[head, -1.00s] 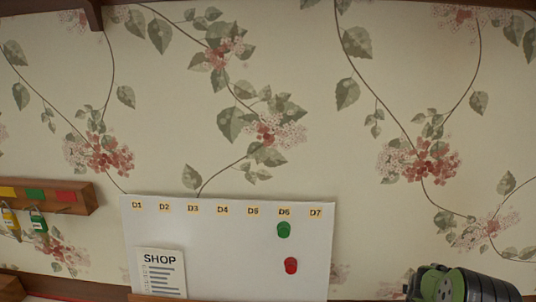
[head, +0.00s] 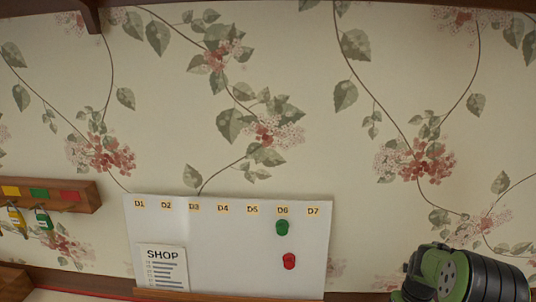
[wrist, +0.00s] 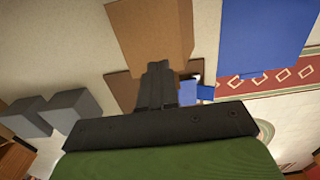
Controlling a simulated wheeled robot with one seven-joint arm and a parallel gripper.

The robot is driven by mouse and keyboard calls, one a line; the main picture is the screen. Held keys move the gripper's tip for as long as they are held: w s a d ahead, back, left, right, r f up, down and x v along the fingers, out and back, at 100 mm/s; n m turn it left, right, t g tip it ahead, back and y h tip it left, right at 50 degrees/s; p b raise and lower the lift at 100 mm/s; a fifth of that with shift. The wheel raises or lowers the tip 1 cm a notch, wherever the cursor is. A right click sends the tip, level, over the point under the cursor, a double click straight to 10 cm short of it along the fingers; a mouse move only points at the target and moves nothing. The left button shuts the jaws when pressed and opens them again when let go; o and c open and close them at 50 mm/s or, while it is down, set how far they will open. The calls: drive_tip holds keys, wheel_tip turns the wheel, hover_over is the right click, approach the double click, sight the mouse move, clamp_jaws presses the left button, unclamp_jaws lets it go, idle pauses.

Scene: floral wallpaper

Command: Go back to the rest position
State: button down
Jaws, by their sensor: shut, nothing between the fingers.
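My gripper (wrist: 168,85) shows in the wrist view, its dark fingers together with nothing between them. It points toward a brown box-like shape and is apart from it as far as I can tell. In the head view, a green and dark grey part of my arm (head: 465,275) shows at the bottom right. The fingers are not in the head view.
A white board (head: 230,240) labelled D1 to D7 holds a green magnet (head: 282,227), a red magnet (head: 289,261) and a SHOP note (head: 162,267). A key rack (head: 55,195) hangs left. The wrist view shows a brown box (wrist: 150,30), blue panel (wrist: 265,35) and grey blocks (wrist: 50,112).

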drive_tip(key=s+a+r+n+t, duration=0.1)
drive_tip(key=s+a+r+n, duration=0.25)
drive_tip(key=r+n, duration=0.25)
drive_tip(key=s+a+r+n+t+h, duration=0.1)
drive_tip(key=s+a+r+n, duration=0.1)
drive_tip(key=a+r+n, duration=0.4)
drive_tip(key=s+a+r+n+t, duration=0.1)
drive_tip(key=s+a+r+n, duration=0.15)
drive_tip(key=r+n, duration=0.4)
drive_tip(key=s+a+r+n+t, duration=0.1)
drive_tip(key=s+a+n, duration=0.3)
drive_tip(key=s+n, duration=0.4)
drive_tip(key=s+a+r+n+t+y, duration=0.1)
drive_tip(key=s+a+r+n, duration=0.2)
drive_tip(key=s+n, duration=0.5)
drive_tip(key=shift+a+r+n+t, duration=0.35)
drive_tip(key=shift+a+n, duration=0.35)
drive_tip(key=shift+n, duration=0.35)
